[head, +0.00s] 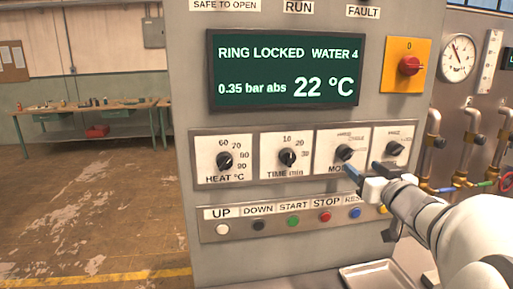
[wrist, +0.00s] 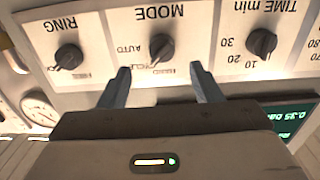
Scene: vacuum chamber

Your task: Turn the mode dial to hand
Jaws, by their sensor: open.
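The mode dial (head: 344,152) is a black round knob on a white plate, third in the row of dials on the grey panel. In the wrist view, which is upside down, the mode dial (wrist: 161,47) sits between and beyond my fingertips. Its light pointer mark faces the printed labels near CYCLE; the exact setting is hard to tell, and some lettering is small or partly hidden by a finger. My gripper (head: 364,170) is open and empty in front of the plate, apart from the knob. The wrist view shows its two fingers (wrist: 160,69) spread wide.
The ring dial (head: 393,148) is right of the mode dial and the time dial (head: 288,157) left. A row of push buttons (head: 325,216) lies below. A display (head: 287,70) reads RING LOCKED, and a red switch (head: 410,66) is beside it. Pipes and gauges stand right.

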